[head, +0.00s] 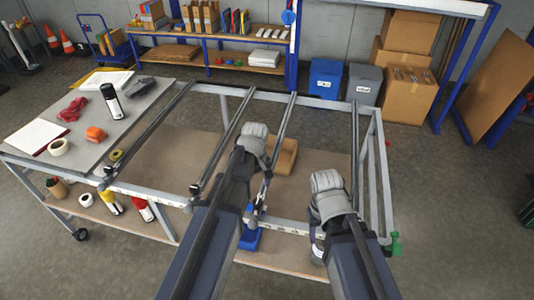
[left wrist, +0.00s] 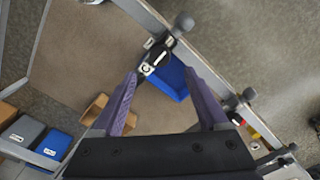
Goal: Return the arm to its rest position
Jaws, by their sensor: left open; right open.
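My left arm reaches in from the bottom of the head view, over the front part of the metal frame table. My left gripper (head: 262,188) hangs below its grey wrist and is mostly hidden by the arm. In the left wrist view its two purple fingers (left wrist: 160,76) are spread apart with nothing held between them. A dark clamp with a pale label (left wrist: 155,62) on the front rail shows just beyond the fingertips.
The frame table has long rails (head: 225,140) and a lower shelf with a cardboard box (head: 285,156) and a blue bin (head: 249,240). A grey worktop (head: 75,145) at left holds tape, gloves and a bottle. Open floor (head: 455,220) lies to the right.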

